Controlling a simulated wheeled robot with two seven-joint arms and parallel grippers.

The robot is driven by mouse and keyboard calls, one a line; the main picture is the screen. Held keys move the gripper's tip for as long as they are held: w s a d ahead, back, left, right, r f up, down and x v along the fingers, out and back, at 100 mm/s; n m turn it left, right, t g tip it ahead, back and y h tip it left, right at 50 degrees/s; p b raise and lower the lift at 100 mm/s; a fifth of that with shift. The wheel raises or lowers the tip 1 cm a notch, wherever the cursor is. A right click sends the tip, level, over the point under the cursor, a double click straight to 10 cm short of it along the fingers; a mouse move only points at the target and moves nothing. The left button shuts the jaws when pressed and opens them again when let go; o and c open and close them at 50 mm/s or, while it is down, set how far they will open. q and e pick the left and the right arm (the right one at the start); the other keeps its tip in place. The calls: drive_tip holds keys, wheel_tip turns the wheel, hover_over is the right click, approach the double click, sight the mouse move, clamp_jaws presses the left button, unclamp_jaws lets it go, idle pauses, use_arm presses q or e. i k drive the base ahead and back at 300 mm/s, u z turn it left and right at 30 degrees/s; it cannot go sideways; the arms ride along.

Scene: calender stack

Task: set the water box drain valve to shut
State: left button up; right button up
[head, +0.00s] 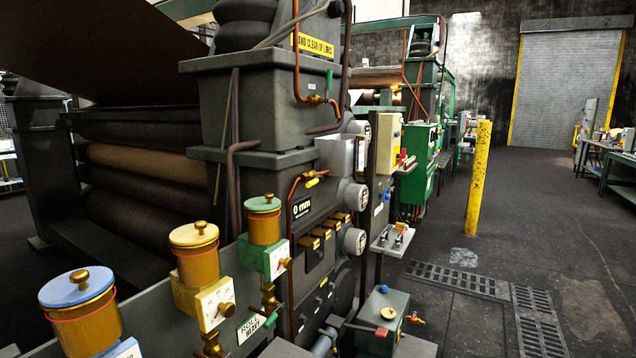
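Several valves show in the head view, and I cannot read a label that marks one as the water box drain valve. A green-handled valve (271,320) sits low under the green-lidded canister. A yellow-handled valve (317,181) is on the copper pipe of the machine's end frame, with another green-handled valve (330,82) higher up. A brass valve with an orange handle (414,319) sticks out from the right of a low grey box (383,312). A red-tipped lever (378,332) is on that box's front. Neither of my grippers is in view.
Blue-, yellow- and green-lidded canisters (194,254) stand along the near frame. Dark rolls (135,165) lie behind it. A yellow post (478,178) stands on the right. Floor gratings (458,281) lie near the low box. The floor further right is open.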

sight(318, 178)
drive_tip(key=k, duration=0.6)
drive_tip(key=z, duration=0.45)
drive_tip(key=i, duration=1)
drive_tip(key=z, duration=0.6)
